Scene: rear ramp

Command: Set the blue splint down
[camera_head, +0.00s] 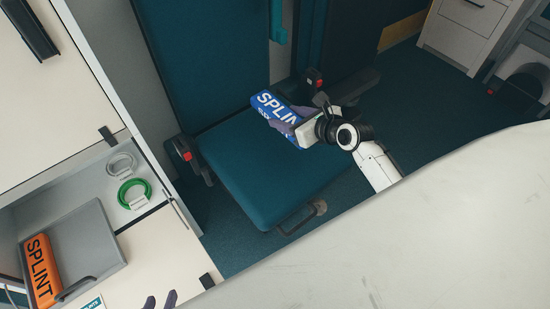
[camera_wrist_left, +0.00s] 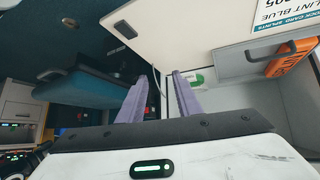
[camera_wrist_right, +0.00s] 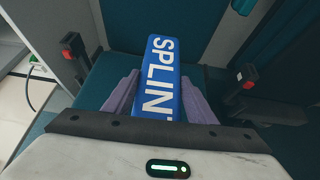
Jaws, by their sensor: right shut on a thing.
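The blue splint (camera_head: 268,101), a box with white SPLINT lettering, is over the back right part of the teal seat (camera_head: 270,175). My right gripper (camera_head: 285,122) is shut on it. In the right wrist view the blue splint (camera_wrist_right: 163,75) lies between the two purple fingers, its long side pointing away from me. Whether it touches the seat is unclear. My left gripper (camera_head: 160,302) shows only its purple fingertips at the bottom edge of the head view. In the left wrist view its fingers (camera_wrist_left: 158,85) are apart with nothing between them.
An orange splint (camera_head: 41,268) lies in a grey tray (camera_head: 92,238) in the cabinet at lower left. A green coil (camera_head: 133,194) and a clear coil (camera_head: 120,164) lie beside it. Seat buckles (camera_head: 183,152) flank the seat. Its front part is clear.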

